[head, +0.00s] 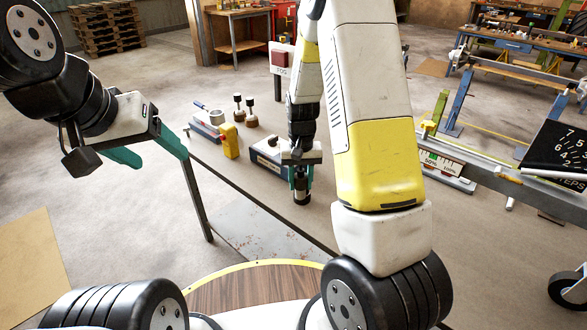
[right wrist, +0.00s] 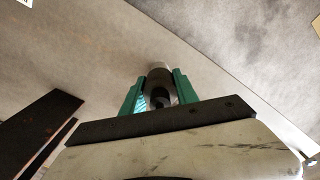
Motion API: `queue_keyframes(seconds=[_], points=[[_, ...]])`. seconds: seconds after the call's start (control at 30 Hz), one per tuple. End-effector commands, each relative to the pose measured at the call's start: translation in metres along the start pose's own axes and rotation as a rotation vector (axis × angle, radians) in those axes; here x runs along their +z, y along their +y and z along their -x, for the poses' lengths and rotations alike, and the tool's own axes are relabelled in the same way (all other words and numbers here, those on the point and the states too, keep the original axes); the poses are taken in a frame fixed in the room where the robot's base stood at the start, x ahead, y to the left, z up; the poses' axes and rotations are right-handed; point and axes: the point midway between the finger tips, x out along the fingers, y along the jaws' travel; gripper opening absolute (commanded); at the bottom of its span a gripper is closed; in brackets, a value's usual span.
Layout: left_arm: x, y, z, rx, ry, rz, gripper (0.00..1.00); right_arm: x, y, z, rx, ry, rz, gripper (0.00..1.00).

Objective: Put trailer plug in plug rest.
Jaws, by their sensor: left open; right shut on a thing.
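The trailer plug (head: 302,196), a dark cylinder with a lighter band, hangs between the green fingers of my right gripper (head: 301,178). In the right wrist view the plug (right wrist: 158,82) shows as a grey and black cylinder end between the green fingers (right wrist: 159,92). The plug is held in front of a blue-grey box (head: 266,152) with a dark knob; I cannot tell whether they touch. I cannot single out the plug rest for certain. My left gripper (head: 148,153) is open and empty at the left, its green fingers spread apart.
A yellow box (head: 229,141), a tape-like roll (head: 216,117) and two dark-knobbed pieces (head: 244,108) stand behind, left of my right gripper. A red-panelled sign (head: 282,58) rises behind. A metal rail with a scale (head: 440,163) lies at right. My right arm hides the middle.

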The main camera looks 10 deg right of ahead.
Motion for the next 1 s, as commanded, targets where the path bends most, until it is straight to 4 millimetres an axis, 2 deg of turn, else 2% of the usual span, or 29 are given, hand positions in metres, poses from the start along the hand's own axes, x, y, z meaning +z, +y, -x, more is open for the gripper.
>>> queue_keyframes(seconds=[0.1,0.37,0.6,0.97,1.0], points=[[0.0,0.0,0.0,0.0,0.0,0.0,0.66,-0.021,0.005,-0.003,0.0,0.0,-0.001,0.0],[0.0,0.0,0.0,0.0,0.0,0.0,0.66,-0.04,0.01,-0.004,-0.001,0.0,0.0,0.0],[0.0,0.0,0.0,0.0,0.0,0.0,0.66,-0.038,0.01,-0.038,0.0,-0.003,0.0,0.0],[0.0,0.0,0.0,0.0,0.0,0.0,0.66,-0.039,0.01,-0.042,-0.001,-0.001,0.0,0.0],[0.0,0.0,0.0,0.0,0.0,0.0,0.66,-0.039,0.01,-0.042,-0.001,0.0,0.0,0.42]])
